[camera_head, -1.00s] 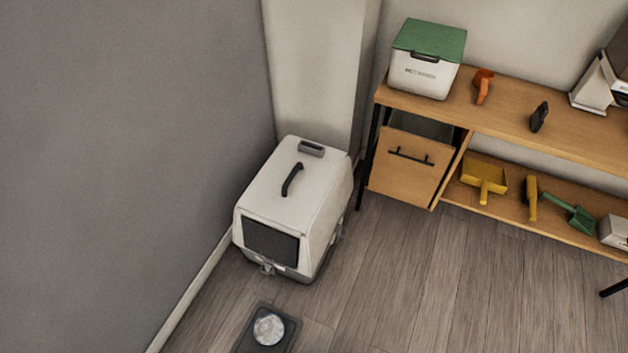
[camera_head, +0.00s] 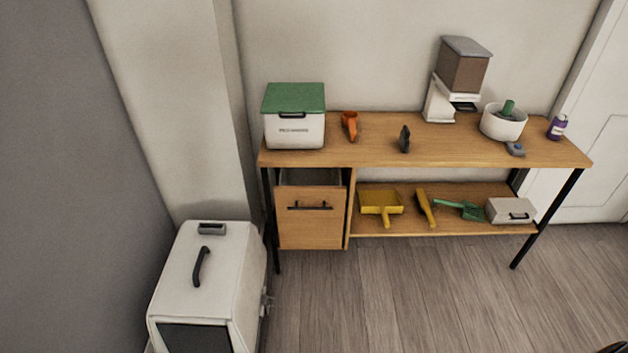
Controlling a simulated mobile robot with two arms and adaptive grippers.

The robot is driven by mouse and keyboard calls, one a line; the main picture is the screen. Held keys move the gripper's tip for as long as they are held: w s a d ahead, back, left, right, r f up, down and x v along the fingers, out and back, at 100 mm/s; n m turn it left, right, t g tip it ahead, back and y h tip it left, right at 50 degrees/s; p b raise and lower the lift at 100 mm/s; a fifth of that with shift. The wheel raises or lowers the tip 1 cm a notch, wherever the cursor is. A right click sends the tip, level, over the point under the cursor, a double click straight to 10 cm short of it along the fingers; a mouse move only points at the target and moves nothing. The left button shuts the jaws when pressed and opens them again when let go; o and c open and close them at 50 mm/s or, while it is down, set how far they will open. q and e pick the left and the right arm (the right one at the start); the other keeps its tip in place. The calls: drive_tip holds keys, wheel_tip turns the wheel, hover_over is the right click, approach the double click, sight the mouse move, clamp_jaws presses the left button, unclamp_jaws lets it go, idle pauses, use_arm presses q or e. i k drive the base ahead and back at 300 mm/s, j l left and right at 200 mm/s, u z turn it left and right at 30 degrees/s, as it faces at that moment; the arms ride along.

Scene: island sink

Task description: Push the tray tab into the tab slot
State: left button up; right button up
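I cannot make out a tray tab or a tab slot at this distance. A white covered litter box (camera_head: 222,275) with a dark handle stands on the floor at the lower left, its lower part cut off by the picture edge. A feeder (camera_head: 462,68) with a brown hopper and white base stands on the table top. A small white box (camera_head: 505,211) with a dark handle sits on the lower shelf. Neither gripper is recognisable in view; a dark sliver at the bottom right corner is too small to identify.
The wooden table (camera_head: 370,152) holds a green-lidded bin (camera_head: 294,120), an orange scoop (camera_head: 349,125), a white bowl (camera_head: 502,125) and a purple bottle (camera_head: 557,127). Yellow and green tools lie on its lower shelf. The wooden floor (camera_head: 430,290) in front is clear.

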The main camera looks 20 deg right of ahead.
sight(213, 272)
drive_tip(key=i+l+z, duration=0.2)
drive_tip(key=i+l, duration=0.25)
drive_tip(key=i+l+z, duration=0.2)
drive_tip(key=i+l, duration=0.2)
drive_tip(key=i, duration=0.3)
